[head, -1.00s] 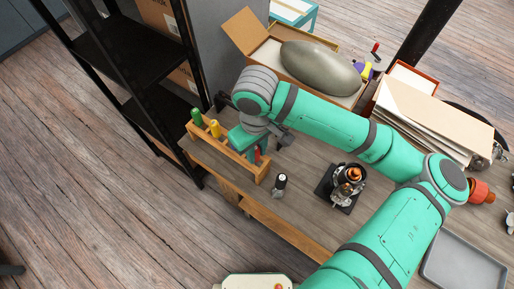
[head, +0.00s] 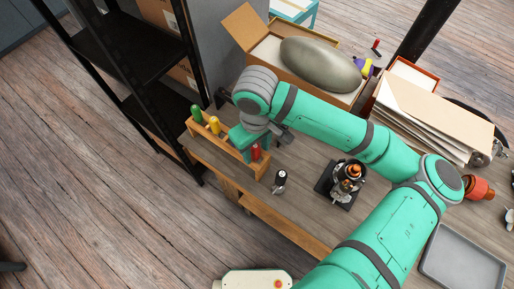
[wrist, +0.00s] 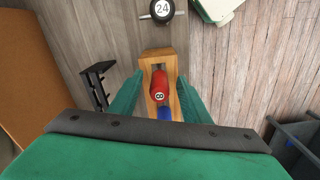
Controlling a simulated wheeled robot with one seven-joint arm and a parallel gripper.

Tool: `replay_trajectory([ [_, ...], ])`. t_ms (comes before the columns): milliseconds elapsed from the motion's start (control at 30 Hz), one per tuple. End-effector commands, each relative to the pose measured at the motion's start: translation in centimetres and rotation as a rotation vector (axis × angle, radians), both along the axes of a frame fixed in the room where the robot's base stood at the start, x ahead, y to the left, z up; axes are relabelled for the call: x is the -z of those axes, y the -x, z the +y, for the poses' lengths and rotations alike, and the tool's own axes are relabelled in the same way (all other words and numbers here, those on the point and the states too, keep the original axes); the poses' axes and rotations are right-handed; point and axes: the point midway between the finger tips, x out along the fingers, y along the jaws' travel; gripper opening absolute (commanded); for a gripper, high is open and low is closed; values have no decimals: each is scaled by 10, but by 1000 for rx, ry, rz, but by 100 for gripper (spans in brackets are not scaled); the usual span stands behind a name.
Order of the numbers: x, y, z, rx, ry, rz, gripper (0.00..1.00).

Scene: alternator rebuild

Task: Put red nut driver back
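The red nut driver (wrist: 158,84) stands in the wooden rack (wrist: 159,55), handle up, between the fingers of my gripper (wrist: 159,76) in the wrist view. Gaps show on both sides of its handle, so my gripper is open around it. In the head view, the red nut driver (head: 255,152) is at the near end of the rack (head: 263,170), beside my gripper (head: 250,141). The driver's lower shaft is hidden. A blue handle (wrist: 164,113) shows behind it in the wrist view.
Green (head: 196,113) and yellow (head: 214,125) drivers stand in the same rack. The alternator assembly (head: 346,182) is to the right. A black shelf (head: 140,70) stands left.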

Motion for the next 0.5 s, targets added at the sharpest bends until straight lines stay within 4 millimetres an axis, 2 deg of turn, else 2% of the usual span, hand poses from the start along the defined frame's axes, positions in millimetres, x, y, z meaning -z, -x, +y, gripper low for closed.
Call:
replay_trajectory([
  [267,-5,0,0,0,0,-1,43],
  [367,-16,0,0,0,1,-2,43],
  [500,-42,0,0,0,1,-3,43],
])
